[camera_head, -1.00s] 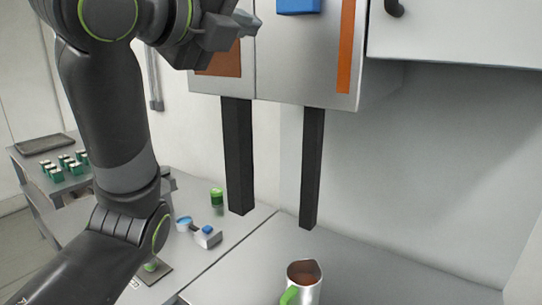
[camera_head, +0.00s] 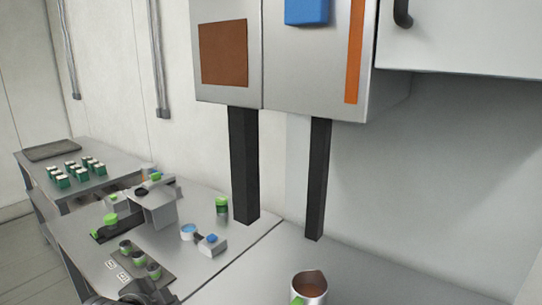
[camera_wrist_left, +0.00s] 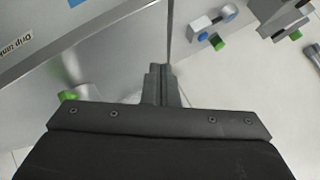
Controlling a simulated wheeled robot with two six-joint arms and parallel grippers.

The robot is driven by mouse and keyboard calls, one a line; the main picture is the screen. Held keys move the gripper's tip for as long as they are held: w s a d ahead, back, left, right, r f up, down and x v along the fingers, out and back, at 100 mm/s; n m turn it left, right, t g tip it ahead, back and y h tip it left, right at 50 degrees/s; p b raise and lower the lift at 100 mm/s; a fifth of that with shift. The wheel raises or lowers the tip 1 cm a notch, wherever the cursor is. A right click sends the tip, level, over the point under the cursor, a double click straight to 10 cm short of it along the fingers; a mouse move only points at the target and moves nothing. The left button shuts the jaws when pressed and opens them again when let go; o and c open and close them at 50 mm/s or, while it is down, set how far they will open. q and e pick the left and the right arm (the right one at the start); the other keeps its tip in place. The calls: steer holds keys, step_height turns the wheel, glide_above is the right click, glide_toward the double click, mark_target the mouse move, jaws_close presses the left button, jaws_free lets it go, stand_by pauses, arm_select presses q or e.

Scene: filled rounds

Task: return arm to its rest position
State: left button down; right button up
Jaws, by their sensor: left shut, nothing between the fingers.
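My left gripper (camera_wrist_left: 158,80) shows in the left wrist view with its dark fingers together and nothing between them. It hangs over the grey worktop, apart from the things around it. In the head view only a dark part of my left arm (camera_head: 145,292) shows at the bottom edge, low in front of the left bench. My right gripper is in neither view.
A metal pitcher (camera_head: 309,286) with brown contents stands on the right worktop. A small blue-knobbed device (camera_head: 212,245) and a green-topped jar (camera_head: 222,205) stand on the left bench. Green boxes (camera_head: 62,181) stand behind left.

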arm_select(q)
steer(key=s+a+f+n+g+y, duration=0.1)
steer(key=s+a+f+n+g, duration=0.2)
steer(key=s+f, duration=0.5)
steer(key=s+a+f+n+g+y, duration=0.1)
steer(key=s+a+f+n+y, duration=0.25)
steer(key=s, duration=0.75)
steer(key=s+a+f+n+g+h, duration=0.1)
steer(key=s+a+f+n+g, duration=0.15)
steer(key=s+f+n, duration=0.55)
step_height(320, 180, down, 23)
steer(key=s+a+m, duration=0.2)
steer(key=m, duration=0.1)
steer(key=s+d+f+g, duration=0.1)
steer(key=s+f+g, duration=0.1)
steer(key=s+f, duration=1.3)
steer(key=shift+d+f, duration=0.15)
steer(key=shift+f, duration=0.65)
steer(key=c, duration=2.1)
jaws_free()
steer(key=shift+h, duration=0.25)
